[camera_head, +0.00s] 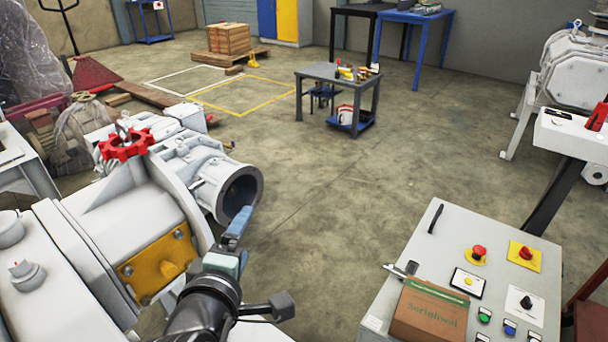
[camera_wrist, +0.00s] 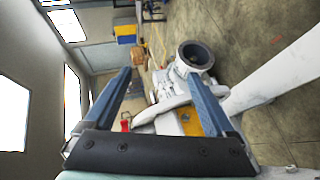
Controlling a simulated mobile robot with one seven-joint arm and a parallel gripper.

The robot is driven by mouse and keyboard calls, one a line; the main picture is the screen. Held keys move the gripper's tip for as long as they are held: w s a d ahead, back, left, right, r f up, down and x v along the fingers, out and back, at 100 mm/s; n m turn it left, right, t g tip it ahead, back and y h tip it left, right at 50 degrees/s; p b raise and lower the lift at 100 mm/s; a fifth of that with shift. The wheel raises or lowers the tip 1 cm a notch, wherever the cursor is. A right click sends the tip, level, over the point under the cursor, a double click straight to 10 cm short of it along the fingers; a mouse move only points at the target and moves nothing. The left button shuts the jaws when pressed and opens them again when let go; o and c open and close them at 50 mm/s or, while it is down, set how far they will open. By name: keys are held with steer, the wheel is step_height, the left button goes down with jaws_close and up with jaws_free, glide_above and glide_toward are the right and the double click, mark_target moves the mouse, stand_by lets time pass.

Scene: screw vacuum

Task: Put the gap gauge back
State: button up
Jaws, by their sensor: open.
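My gripper (camera_head: 240,232) is in front of the grey vacuum machine (camera_head: 165,200), near its round open port (camera_head: 239,196). In the wrist view, its two blue fingers (camera_wrist: 160,76) are wide apart with nothing held between them. The machine shows beyond them. I cannot surely identify the gap gauge. A small grey and black metal piece (camera_head: 400,270) lies at the control cabinet's left edge, behind a brown box (camera_head: 430,311); I cannot tell whether it is the gauge. A small dark item (camera_head: 558,114) lies on the white tray (camera_head: 565,135) at right, also unclear.
The control cabinet (camera_head: 412,243) with buttons stands front right. A red star-shaped handwheel (camera_head: 127,145) tops the machine. A grey worktable (camera_head: 322,72) with small items stands farther back. The floor (camera_head: 330,200) between machine and cabinet is clear.

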steer(key=d+r+m+t, duration=0.2)
steer(key=r+m+t, duration=0.1)
steer(key=r, duration=0.6)
steer(key=d+r+m+t, duration=0.2)
steer(key=r+m, duration=0.2)
steer(key=r, duration=0.6)
steer(key=s+d+r+m+t, duration=0.3)
steer(key=s+r, duration=0.3)
steer(key=r, duration=0.4)
steer(key=s+d+r+m+t, duration=0.2)
steer(key=s+r+m+t, duration=0.3)
steer(key=r, duration=0.6)
steer(key=shift+s+d+r+m+y, duration=0.25)
steer(key=shift+s+d+m+y, duration=0.15)
steer(key=shift+s, duration=0.65)
